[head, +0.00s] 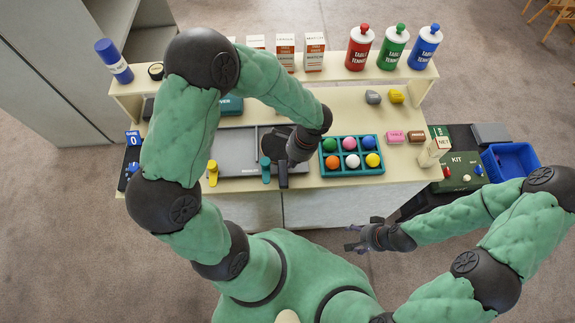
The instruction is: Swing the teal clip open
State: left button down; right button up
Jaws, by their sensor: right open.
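The teal clip (265,171) sits at the front edge of a grey tray (236,160) on the bench. A yellow clip (212,173) is to its left and a dark grey one (283,176) is close on its right. My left gripper (292,156) reaches down over the tray just right of the teal clip; its fingers are mostly hidden by its wrist, and I cannot tell whether they touch anything. My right gripper (356,236) is open and empty, in front of the bench, away from the clips.
A teal ball tray (353,172) with several coloured balls stands to the right. Red, green and blue bottles and boxes line the back shelf (336,73). A blue bin (512,160) is at the far right.

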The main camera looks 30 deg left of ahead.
pick_arm(q)
jog(key=p+v, duration=0.1)
jog(key=v, duration=0.4)
jog(key=shift+s+r, duration=0.15)
jog(key=shift+r, duration=0.15)
dwell(0.4)
